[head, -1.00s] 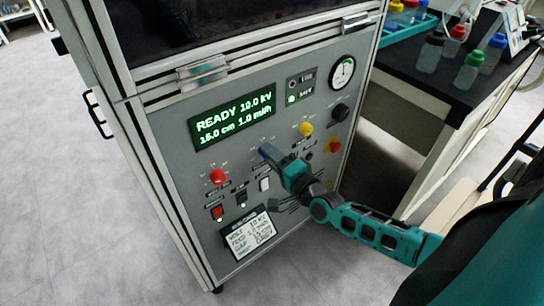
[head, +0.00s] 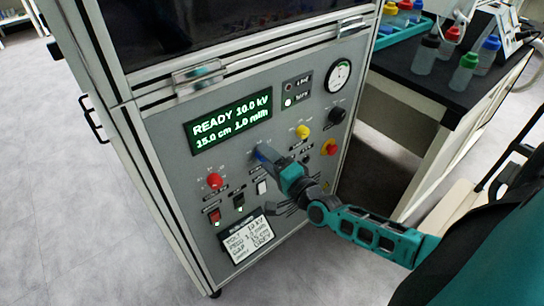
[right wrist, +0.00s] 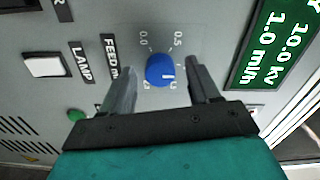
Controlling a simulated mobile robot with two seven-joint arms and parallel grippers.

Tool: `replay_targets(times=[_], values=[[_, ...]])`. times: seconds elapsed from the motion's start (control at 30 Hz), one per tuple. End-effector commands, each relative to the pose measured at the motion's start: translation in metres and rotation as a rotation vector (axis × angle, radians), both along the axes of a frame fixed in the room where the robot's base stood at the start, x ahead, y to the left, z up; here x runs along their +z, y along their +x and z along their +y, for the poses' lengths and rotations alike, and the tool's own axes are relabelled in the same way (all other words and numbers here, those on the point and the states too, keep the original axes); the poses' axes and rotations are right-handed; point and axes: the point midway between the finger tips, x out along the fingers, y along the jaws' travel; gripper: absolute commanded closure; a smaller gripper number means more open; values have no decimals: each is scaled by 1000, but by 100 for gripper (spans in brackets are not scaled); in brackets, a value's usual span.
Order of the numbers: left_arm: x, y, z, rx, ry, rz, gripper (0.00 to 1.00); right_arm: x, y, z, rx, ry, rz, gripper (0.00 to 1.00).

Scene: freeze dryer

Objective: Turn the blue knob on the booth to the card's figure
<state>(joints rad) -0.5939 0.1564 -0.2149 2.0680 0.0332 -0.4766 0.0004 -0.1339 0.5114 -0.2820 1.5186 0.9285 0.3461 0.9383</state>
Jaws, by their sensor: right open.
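The blue knob (right wrist: 160,70) on the booth's front panel shows in the right wrist view, with a white pointer mark and a printed scale around it. In the head view my right gripper (head: 264,158) is at the knob and mostly hides it. In the right wrist view its two fingers (right wrist: 163,85) stand open, one on each side of the knob, with gaps between. The card (head: 246,237) is low on the panel, with handwritten lines; its feed line is hard to read. The display (head: 230,122) reads READY 10.0 kV, 15.0 cm, 1.0 ml/h. My left gripper is not in view.
A red knob (head: 214,181) is left of the blue one, and a yellow knob (head: 303,132) is right of it. A red-and-yellow stop button (head: 329,147), a black knob (head: 337,115) and a gauge (head: 339,75) are further right. A bench (head: 448,105) with bottles stands at right.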

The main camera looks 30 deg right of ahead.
Motion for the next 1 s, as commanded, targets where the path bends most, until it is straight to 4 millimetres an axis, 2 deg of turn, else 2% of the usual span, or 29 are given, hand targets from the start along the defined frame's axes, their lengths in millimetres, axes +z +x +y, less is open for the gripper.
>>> replay_targets(times=[0.17, 0.5, 0.7, 0.83, 1.0], values=[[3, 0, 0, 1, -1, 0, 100, 0, -13, -1, 1, 0, 2, 39], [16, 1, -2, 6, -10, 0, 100, 0, -80, -6, 1, -1, 5, 39], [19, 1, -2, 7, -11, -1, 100, 0, -113, -9, 1, -1, 3, 39], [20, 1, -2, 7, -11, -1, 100, 0, -124, -10, 1, -1, 2, 39], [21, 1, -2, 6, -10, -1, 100, 0, -129, -10, 0, 0, 0, 39]])
